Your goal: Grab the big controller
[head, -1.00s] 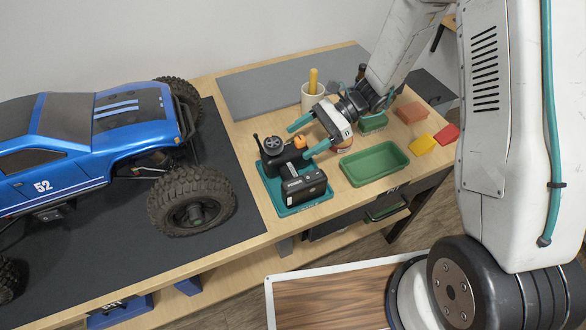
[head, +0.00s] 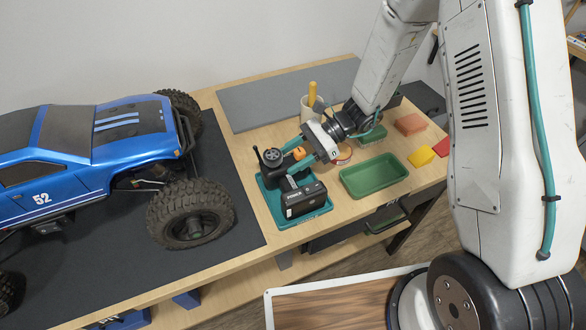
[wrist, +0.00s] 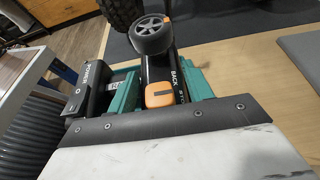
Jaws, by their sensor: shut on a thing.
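The big controller (head: 271,178) is a black radio unit with a grey wheel on top, a short antenna and an orange part.
A green tray (head: 374,176) is to the right. A cup (head: 312,108) with a yellow handle stands behind. A blue crawler (head: 80,150) fills the dark mat at left. The grey mat at the back is clear.

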